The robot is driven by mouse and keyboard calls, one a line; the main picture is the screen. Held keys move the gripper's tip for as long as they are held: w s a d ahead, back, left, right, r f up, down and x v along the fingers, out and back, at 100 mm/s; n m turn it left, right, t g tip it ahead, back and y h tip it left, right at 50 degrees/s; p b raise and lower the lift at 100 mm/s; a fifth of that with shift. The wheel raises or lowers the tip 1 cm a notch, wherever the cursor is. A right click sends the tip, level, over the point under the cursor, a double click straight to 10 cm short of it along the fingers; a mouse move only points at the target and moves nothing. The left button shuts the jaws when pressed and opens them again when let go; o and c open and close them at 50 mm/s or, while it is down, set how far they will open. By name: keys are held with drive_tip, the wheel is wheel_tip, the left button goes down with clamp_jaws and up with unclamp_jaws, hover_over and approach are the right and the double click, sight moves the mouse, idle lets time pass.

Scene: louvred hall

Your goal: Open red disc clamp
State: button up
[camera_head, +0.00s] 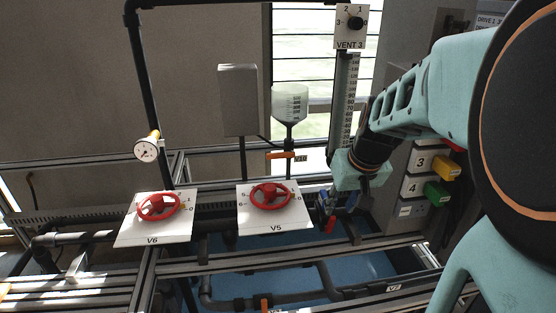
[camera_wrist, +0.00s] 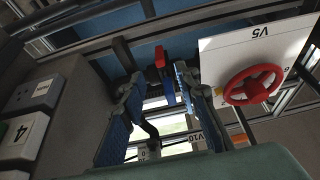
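A small red part (camera_wrist: 159,57), which may be the red disc clamp, shows in the wrist view just past my fingertips and between their lines. Its disc shape cannot be made out. A small red part (camera_head: 331,224) also shows in the head view, close below my gripper (camera_head: 338,204). In the wrist view my gripper (camera_wrist: 158,82) has its two blue-padded fingers spread apart, with nothing visibly held. Whether a finger touches the red part cannot be told. A narrow blue part (camera_wrist: 168,94) shows between the fingers.
Red handwheels V5 (camera_head: 269,195) and V6 (camera_head: 158,206) sit on white plates left of my gripper. A funnel vessel (camera_head: 289,103) and the VENT 3 scale (camera_head: 345,100) stand behind. Numbered buttons (camera_head: 437,193) are close on the right. Metal rails (camera_head: 300,250) run below.

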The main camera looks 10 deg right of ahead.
sight(333, 218)
drive_tip(key=b+x, duration=0.5)
drive_tip(key=x, duration=0.5)
drive_tip(key=shift+w, duration=0.1)
clamp_jaws()
